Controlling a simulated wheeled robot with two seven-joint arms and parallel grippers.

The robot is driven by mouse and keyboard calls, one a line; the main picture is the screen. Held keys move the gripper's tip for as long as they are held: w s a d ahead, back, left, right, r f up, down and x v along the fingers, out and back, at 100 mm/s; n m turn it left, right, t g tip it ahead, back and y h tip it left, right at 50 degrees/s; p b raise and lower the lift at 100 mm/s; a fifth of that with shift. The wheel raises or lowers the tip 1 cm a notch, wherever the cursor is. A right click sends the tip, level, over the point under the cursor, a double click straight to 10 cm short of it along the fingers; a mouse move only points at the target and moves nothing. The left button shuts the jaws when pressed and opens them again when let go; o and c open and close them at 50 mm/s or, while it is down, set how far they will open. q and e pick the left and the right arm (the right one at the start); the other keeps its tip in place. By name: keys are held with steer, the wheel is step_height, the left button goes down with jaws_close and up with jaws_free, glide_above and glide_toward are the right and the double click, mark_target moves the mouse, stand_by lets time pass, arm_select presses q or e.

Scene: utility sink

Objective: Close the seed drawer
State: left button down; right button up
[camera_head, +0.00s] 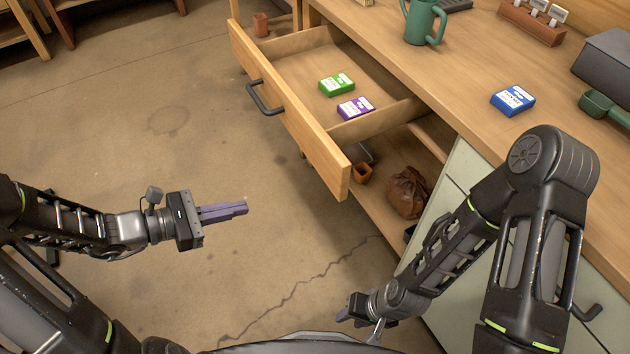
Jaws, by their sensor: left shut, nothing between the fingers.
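The wooden seed drawer (300,121) is pulled out of the bench and stands open. Its dark handle (262,98) is on the front panel. A green seed packet (337,85) and a purple seed packet (356,107) lie inside it. My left gripper (246,209) is shut and empty, below and to the left of the drawer front, apart from it. My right gripper (343,312) is low near the bottom centre, in front of the cabinet. Its fingers are partly seen and their opening is unclear.
The bench top (455,75) holds a green watering can (421,22), a blue packet (513,100), a green scoop (602,106) and a grey box (608,62). A brown sack (407,192) and a small pot (362,172) sit on the shelf below. The floor left of the drawer is clear.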

mark_target(396, 114)
arm_select(q)
step_height(396, 114, up, 8)
steer(key=w+n+t+h, duration=0.1)
steer(key=t+h, duration=0.1)
steer(key=shift+w+d+n+h, duration=0.3)
steer(key=shift+d+h, duration=0.1)
steer(key=shift+d+f, duration=0.15)
steer(key=b+x, duration=0.1)
steer(key=x, duration=1.2)
steer(key=shift+w+d, duration=0.3)
steer(key=b+x, duration=0.2)
steer(key=x, duration=1)
steer(key=b+x, duration=0.3)
steer(key=x, duration=0.9)
steer(key=shift+w+d+r, duration=0.1)
steer(key=shift+d+r, duration=0.05)
steer(key=shift+r, duration=0.15)
steer(key=shift+w+r, duration=0.1)
steer(key=shift+r, duration=0.2)
steer(key=shift+d+r, duration=0.1)
